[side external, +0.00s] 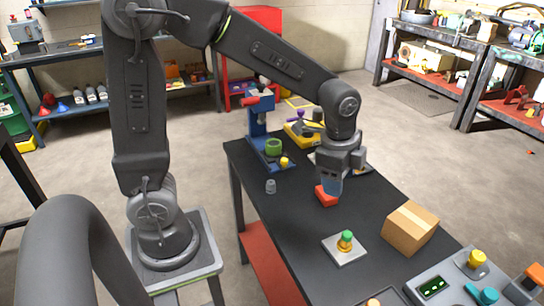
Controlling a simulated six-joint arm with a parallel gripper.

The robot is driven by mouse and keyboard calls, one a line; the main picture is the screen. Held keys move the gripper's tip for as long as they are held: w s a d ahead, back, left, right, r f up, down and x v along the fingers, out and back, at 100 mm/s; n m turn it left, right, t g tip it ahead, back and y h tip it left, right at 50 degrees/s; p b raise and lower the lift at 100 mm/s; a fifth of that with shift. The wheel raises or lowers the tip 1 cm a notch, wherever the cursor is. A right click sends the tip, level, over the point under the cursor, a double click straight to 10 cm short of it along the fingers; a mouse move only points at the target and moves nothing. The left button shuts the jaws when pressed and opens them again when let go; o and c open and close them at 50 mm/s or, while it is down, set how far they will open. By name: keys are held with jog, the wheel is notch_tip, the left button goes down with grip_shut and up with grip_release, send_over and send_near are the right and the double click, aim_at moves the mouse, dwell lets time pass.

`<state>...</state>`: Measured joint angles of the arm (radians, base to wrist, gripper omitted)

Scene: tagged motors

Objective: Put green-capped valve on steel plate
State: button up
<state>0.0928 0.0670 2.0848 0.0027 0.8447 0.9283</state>
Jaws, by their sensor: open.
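The green-capped valve (346,239) stands upright on the light steel plate (349,258), which lies on the dark workbench (295,205). Its cap is green and its lower body is yellowish. My gripper (329,190) points down over the bench, behind and a little left of the valve and clear of it. It is open, and its fingers are small and partly merge with a red block (327,197) just below them. I cannot tell whether they touch that block.
A cardboard box (411,228) stands right of the plate. A grey control panel (440,287) sits at the front right. A blue press-like tool (260,135) with a green ring (273,146) stands at the back left. A small grey part (271,186) is near the left edge.

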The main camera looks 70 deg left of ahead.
jog(key=s+a+r+n+t, duration=0.1)
jog(key=s+r+n+t, duration=0.1)
jog(key=s+r+n, duration=0.2)
jog(key=s+a+r+n+t, duration=0.2)
jog(key=s+r+n, duration=0.1)
jog(key=s+n, duration=0.4)
jog(key=s, duration=0.3)
jog(key=shift+s+r+n, duration=0.35)
jog(key=shift+s+n, duration=0.05)
